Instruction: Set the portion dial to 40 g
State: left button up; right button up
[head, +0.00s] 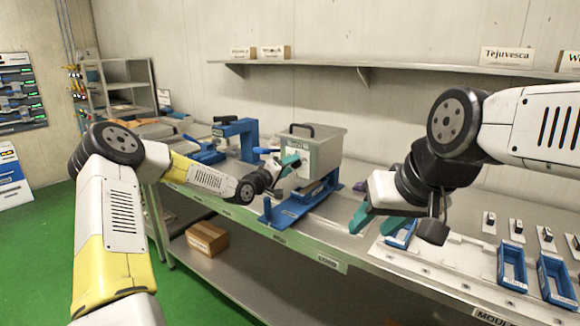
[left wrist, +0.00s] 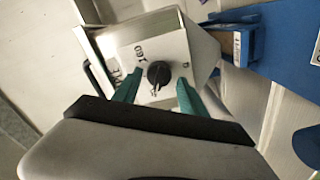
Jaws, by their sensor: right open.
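The portion dial is a black knob (left wrist: 158,74) on the pale metal face of the grey hopper machine (head: 325,150). Printed marks ring the knob in the left wrist view, but they are too small and turned to read surely, so I cannot tell its setting. My left gripper (left wrist: 157,88) faces the knob with one teal finger on each side of it and visible gaps between. In the head view my left gripper (head: 287,166) is at the machine's front face, and the knob is mostly hidden there. My right gripper (head: 379,222) is open and empty above the bench, right of the machine.
The machine stands on a blue base (head: 300,203) on a long metal bench (head: 345,235). A blue clamp-like device (head: 235,135) stands to its left. Blue trays (head: 512,267) sit at the bench's right. A cardboard box (head: 207,238) is on the lower shelf.

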pick_arm(q)
jog(key=shift+s, duration=0.1)
jog(key=v, duration=0.7)
jog(key=shift+s+a, duration=0.2)
jog(key=shift+s, duration=0.05)
jog(key=s+a+r+m+g+y, duration=0.2)
jog(key=s+a+r, duration=0.1)
jog(key=s, duration=1)
jog(key=s+a+r+m+g+y, duration=0.1)
jog(key=s+a+r+g+y, duration=0.2)
jog(key=s, duration=1.1)
jog(key=s+a+r+m+g+y, duration=0.2)
jog(key=s+a+r+g+y, duration=0.1)
jog(key=s, duration=1.1)
jog(key=shift+s+m, duration=0.2)
jog(key=shift+m, duration=0.1)
